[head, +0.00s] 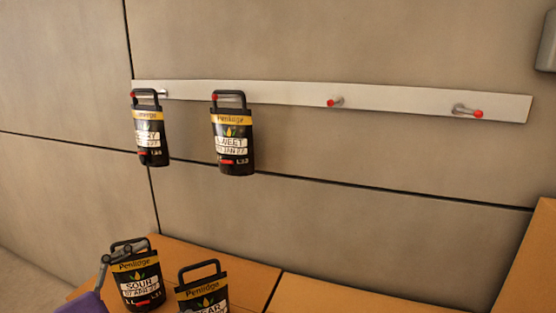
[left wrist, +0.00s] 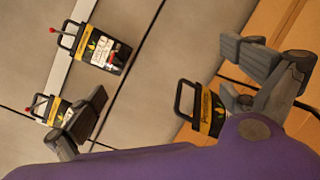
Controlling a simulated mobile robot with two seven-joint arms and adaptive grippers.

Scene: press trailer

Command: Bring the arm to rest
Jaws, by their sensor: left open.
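My left gripper (head: 117,254) is low at the left in the head view, in front of a black SOUR pouch (head: 139,282) on the orange surface. A second black pouch (head: 203,297) stands to the right of the SOUR one, cut off by the frame. Two handled pouches hang on the wall rail: one (head: 149,137) on the leftmost peg and the SWEET one (head: 233,148) beside it. Both hanging pouches also show in the left wrist view. My right gripper is not in view.
The pale rail (head: 400,98) has two bare red-tipped pegs, one in the middle (head: 335,102) and one at right (head: 468,111). The orange surface (head: 330,296) is clear at the middle. An orange raised panel (head: 530,265) stands at the lower right.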

